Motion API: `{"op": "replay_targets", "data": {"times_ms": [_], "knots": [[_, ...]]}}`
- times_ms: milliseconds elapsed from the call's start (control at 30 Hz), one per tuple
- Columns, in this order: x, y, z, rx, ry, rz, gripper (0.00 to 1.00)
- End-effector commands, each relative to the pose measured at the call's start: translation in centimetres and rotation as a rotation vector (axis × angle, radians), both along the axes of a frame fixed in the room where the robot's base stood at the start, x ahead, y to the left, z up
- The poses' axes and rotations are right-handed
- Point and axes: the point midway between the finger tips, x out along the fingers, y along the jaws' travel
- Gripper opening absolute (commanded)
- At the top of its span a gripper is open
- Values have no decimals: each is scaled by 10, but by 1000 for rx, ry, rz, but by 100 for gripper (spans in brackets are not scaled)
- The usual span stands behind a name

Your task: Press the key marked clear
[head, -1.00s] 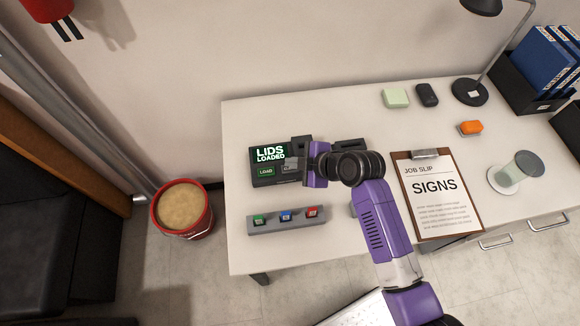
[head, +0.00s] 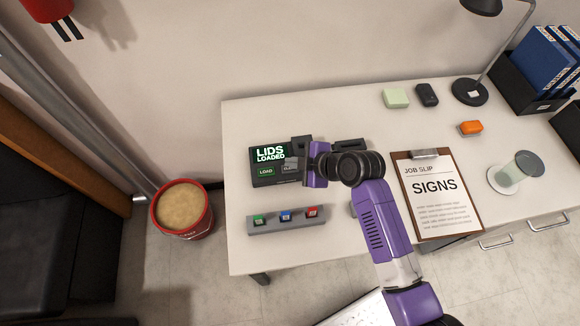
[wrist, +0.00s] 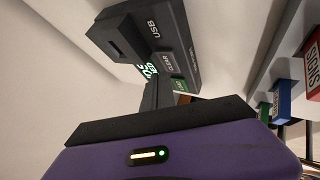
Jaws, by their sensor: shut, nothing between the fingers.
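The dark control panel (head: 262,179) lies on the desk's left side, its screen (head: 270,154) reading "LIDS LOADED" in green. Below the screen are a green-lettered LOAD key (head: 266,171) and a grey CLEAR key (head: 290,169), partly covered by my gripper. My gripper (head: 293,160) is shut and empty, with its tip over or beside the CLEAR key; I cannot tell whether it touches. In the wrist view the CLEAR key (wrist: 167,65) shows beyond the dark fingers, between the USB marking and the LOAD key (wrist: 179,85).
A grey rack (head: 288,224) with green, blue and red blocks sits in front of the panel. A clipboard (head: 437,196) reading "JOB SLIP, SIGNS" lies to the right. A lamp (head: 470,92) and an orange block (head: 470,128) stand farther off. A red bin (head: 183,209) is left of the desk.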

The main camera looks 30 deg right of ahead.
Motion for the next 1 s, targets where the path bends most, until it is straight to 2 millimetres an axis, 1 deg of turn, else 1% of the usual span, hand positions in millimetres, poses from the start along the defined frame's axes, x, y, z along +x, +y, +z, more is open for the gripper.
{"op": "replay_targets", "data": {"times_ms": [267, 567, 1000], "knots": [[0, 0, -9, 0, 0, 0, 0], [0, 0, -8, 0, 0, 0, 0], [0, 0, -12, 0, 0, 0, 0]]}}
